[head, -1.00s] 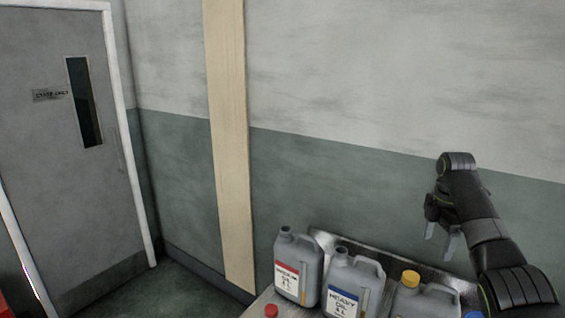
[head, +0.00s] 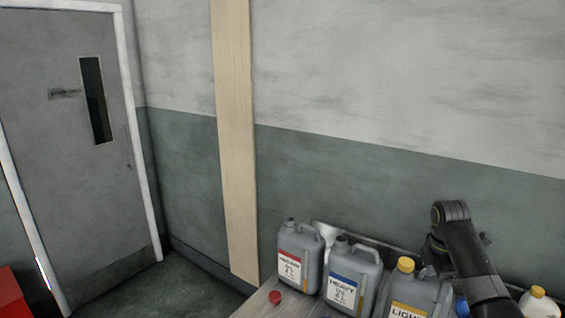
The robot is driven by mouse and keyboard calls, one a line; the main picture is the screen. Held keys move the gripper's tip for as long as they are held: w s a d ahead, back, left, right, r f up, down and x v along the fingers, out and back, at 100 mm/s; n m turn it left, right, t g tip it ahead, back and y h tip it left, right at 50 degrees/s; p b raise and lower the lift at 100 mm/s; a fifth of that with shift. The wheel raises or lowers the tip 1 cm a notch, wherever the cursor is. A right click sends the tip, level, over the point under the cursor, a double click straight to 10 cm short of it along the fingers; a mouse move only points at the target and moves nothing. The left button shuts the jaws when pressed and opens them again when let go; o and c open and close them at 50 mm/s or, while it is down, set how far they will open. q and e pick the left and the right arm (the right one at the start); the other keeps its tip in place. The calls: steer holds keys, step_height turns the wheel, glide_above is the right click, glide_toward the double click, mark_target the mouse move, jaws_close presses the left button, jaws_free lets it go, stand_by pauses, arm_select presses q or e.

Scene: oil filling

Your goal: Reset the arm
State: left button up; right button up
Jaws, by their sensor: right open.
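My right arm comes in from the lower right, and its gripper (head: 432,262) hangs low over the bench, close behind the yellow-capped jug as seen here. The fingers are mostly hidden by the jug and dim, but the jaws look open with nothing seen between them. My left gripper is not in view.
On the metal bench (head: 262,300) stand a red-label jug (head: 300,262) and a blue-label heavy oil jug (head: 350,280), both without caps, a yellow-capped light oil jug (head: 415,296) and a white bottle (head: 538,304). A door (head: 75,150) is far left.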

steer(key=s+a+f+m+t, duration=0.1)
steer(key=s+a+f+m, duration=0.15)
steer(key=s+f, duration=0.65)
steer(key=s+a+f+m, duration=0.2)
steer(key=s+f+m, duration=0.2)
steer(key=s+f, duration=0.4)
steer(key=s+a+r+m+t, duration=0.15)
steer(key=s+m, duration=0.35)
steer(key=s, duration=0.8)
steer(key=s+a+r+m+t, duration=0.15)
steer(key=s+m, duration=0.45)
steer(key=s, duration=0.6)
step_height(320, 180, down, 33)
steer(key=d+g+b, duration=0.1)
steer(key=g+b, duration=0.1)
steer(key=b, duration=0.6)
arm_select(q)
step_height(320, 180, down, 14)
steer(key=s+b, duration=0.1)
steer(key=b, duration=0.5)
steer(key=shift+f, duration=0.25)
arm_select(e)
steer(key=s+f, duration=0.7)
steer(key=f, duration=0.4)
steer(key=s+a+f+g, duration=0.1)
steer(key=s+f, duration=0.7)
steer(key=f, duration=0.3)
steer(key=shift+s+a+f, duration=0.15)
steer(key=shift+s+f, duration=0.05)
steer(key=shift+f, duration=0.1)
